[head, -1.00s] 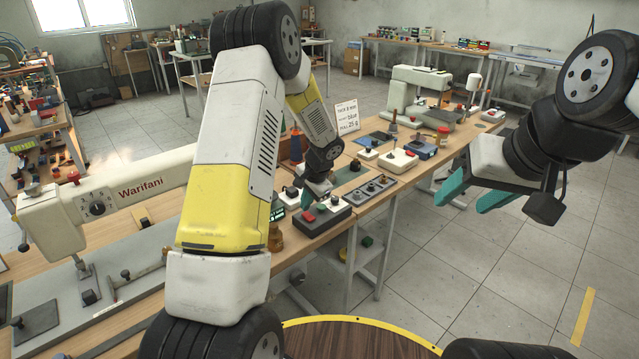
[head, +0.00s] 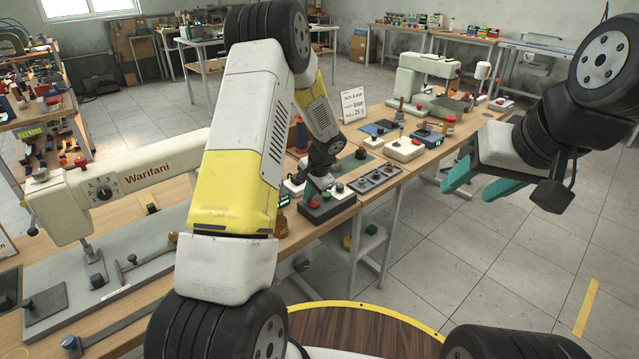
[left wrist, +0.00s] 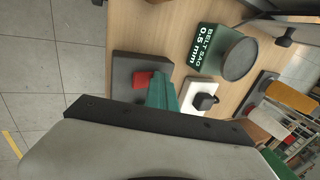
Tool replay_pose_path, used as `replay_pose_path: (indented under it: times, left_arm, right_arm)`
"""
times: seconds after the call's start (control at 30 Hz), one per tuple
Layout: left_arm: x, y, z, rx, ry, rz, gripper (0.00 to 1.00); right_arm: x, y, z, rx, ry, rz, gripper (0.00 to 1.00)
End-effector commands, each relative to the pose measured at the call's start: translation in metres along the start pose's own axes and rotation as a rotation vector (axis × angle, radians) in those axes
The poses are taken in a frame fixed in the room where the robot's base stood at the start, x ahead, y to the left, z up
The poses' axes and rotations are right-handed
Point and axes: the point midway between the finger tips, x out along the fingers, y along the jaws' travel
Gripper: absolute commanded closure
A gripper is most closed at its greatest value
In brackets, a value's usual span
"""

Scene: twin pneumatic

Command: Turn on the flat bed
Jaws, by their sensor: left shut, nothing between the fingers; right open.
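A dark grey control box (head: 328,209) sits at the front edge of the bench, with a red button (head: 313,203), a small green spot beside it and a black knob (head: 340,187). My left gripper (head: 318,187) is shut and empty, pointing down over this box. In the left wrist view its teal fingers (left wrist: 162,92) are close beside the red button (left wrist: 142,79) and cover part of the box; I cannot tell whether they touch it. The "Warifani" machine (head: 150,172) stands over a grey bed at left. My right gripper (head: 468,186) is open and empty, off the bench at right.
A white box with a black knob (left wrist: 203,102) and a green "BELT SAG 0.5 mm" display (left wrist: 208,48) stand near the left fingers. A grey strip with several knobs (head: 377,179) lies to the right. A second white machine (head: 425,70) stands further back.

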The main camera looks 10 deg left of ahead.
Motion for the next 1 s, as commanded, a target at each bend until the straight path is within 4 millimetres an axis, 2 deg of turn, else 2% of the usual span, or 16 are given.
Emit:
replay_pose_path:
  times: [0.33,0.73,0.87,1.0]
  left_arm:
    - [-0.007,0.013,0.0,0.001,0.0,0.0,1.0]
    - [-0.01,0.013,0.0,-0.001,0.001,0.0,1.0]
    - [-0.024,0.01,-0.001,-0.003,0.002,-0.001,1.0]
    - [-0.053,0.005,-0.001,-0.003,0.004,-0.003,1.0]
  right_arm:
    - [0.0,0.0,0.0,0.0,0.0,0.0,0.46]
    - [0.0,0.0,0.0,0.0,0.0,0.0,0.46]
    - [0.0,0.0,0.0,0.0,0.0,0.0,0.46]
    - [0.0,0.0,0.0,0.0,0.0,0.0,0.46]
